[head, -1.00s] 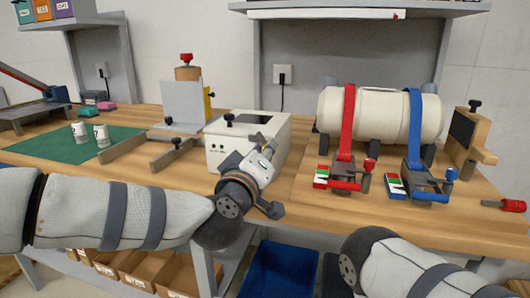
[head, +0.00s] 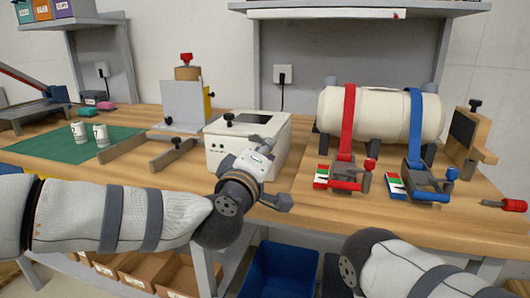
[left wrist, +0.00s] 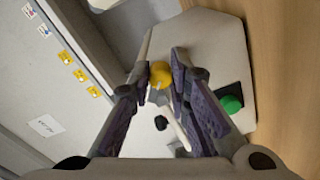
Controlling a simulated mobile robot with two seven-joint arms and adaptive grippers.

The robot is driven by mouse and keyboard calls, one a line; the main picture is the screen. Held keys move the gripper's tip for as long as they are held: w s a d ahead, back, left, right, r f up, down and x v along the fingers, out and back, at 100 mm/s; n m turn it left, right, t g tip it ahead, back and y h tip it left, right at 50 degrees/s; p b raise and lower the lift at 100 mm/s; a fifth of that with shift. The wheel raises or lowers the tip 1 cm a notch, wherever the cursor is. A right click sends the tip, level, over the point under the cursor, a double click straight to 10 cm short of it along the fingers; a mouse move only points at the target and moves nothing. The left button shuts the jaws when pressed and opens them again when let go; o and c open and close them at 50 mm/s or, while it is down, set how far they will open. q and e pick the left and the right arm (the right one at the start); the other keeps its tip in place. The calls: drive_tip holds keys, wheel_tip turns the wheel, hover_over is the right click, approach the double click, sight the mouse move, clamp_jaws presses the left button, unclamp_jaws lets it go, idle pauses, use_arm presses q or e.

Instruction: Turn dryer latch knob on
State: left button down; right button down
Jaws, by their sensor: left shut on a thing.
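The white box-shaped dryer (head: 244,140) stands on the bench in the middle of the head view. My left gripper (head: 268,172) is at its front right, partly covering its front. In the left wrist view, the tips of my left gripper (left wrist: 166,76) are closed about a small yellow ball knob (left wrist: 160,74). A thin pale bar lies between the fingers below it. A green round knob (left wrist: 232,103) and a small black knob (left wrist: 160,123) are nearby on the pale casing (left wrist: 205,45). The head view hides the grasp. My right arm shows at bottom right; its gripper is out of view.
A cream tank (head: 380,114) with red and blue straps stands to the right. A grey fixture (head: 183,104), green mat (head: 60,146) and white cups are to the left. A blue bin (head: 281,270) is below.

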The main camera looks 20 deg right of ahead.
use_arm(q)
drive_tip(key=shift+f, duration=0.1)
drive_tip(key=c, duration=1.5)
unclamp_jaws()
drive_tip(key=v, duration=1.2)
